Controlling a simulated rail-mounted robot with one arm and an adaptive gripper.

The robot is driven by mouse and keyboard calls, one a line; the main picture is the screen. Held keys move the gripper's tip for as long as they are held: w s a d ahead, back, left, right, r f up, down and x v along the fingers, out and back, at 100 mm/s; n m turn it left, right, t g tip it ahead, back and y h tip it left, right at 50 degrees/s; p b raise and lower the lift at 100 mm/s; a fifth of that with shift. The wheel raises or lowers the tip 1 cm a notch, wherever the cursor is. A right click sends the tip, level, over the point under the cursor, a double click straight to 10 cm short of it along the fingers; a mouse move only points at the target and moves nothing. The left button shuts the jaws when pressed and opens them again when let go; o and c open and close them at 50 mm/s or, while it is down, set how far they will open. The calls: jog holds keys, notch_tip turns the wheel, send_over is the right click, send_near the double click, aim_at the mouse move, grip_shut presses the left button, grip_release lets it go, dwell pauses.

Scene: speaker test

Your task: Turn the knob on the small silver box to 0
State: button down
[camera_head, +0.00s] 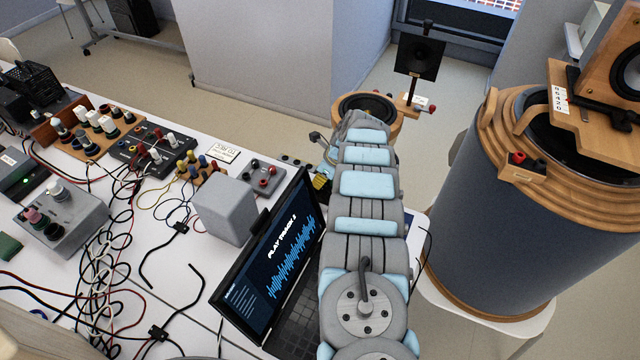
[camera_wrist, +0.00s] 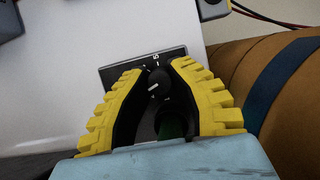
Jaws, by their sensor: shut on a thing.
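In the wrist view, a black knob (camera_wrist: 157,80) with a pale pointer line sits on a dark panel (camera_wrist: 118,74) with white marks. The yellow-padded fingers of my gripper (camera_wrist: 156,72) are closed around the knob, one on each side. A mark that looks like a 5 shows beyond the knob; the other marks are too small or covered to read. The body under the panel is mostly hidden, so I cannot tell if it is silver. In the head view, a yellow finger of my gripper (camera_head: 321,182) shows beside my arm, which hides the knob.
A laptop (camera_head: 270,265) stands open left of my arm, with a grey box (camera_head: 224,212) behind it. Cables and a grey device with knobs (camera_head: 62,222) crowd the left table. A large round speaker (camera_head: 530,220) stands at right. A dark green thing (camera_wrist: 172,125) lies between the fingers.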

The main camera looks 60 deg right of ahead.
jog(key=shift+f+n+b, duration=0.1)
jog(key=shift+n+b, duration=0.3)
jog(key=shift+b, duration=0.05)
jog(key=c, duration=0.9)
grip_release()
jog(key=shift+r, duration=0.2)
jog(key=shift+v, duration=3.65)
jog(key=shift+d, duration=0.1)
